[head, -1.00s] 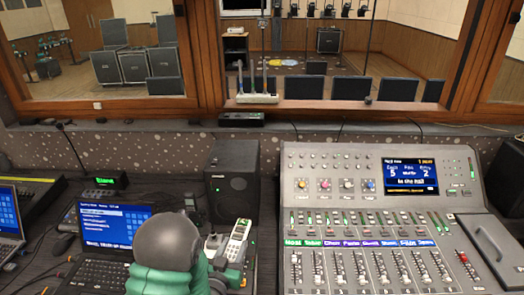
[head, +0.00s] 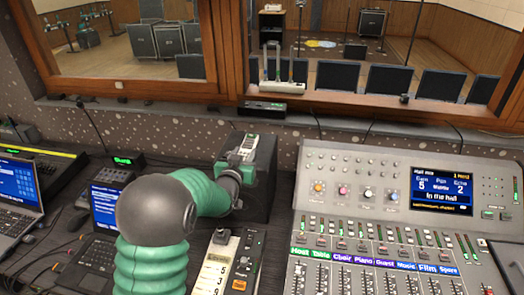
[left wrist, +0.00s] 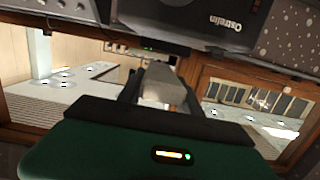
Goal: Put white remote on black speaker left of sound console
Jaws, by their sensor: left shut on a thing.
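The white remote (head: 249,143) shows at the top of the black speaker (head: 262,185) in the head view, with its buttons facing me. My left gripper (head: 240,160) is shut on it, and my green arm covers part of the speaker's front. I cannot tell whether the remote touches the speaker's top. In the left wrist view, a pale block, likely the remote (left wrist: 160,84), is between the fingers, and the speaker (left wrist: 190,18) is at the top edge. The sound console (head: 385,215) stands to the right of the speaker. My right gripper is not in view.
A numbered panel with an orange button (head: 242,262) lies below the speaker, beside the console. Laptops (head: 20,195) stand at the left. A window ledge with a white device (head: 283,87) and a black box (head: 258,110) runs behind.

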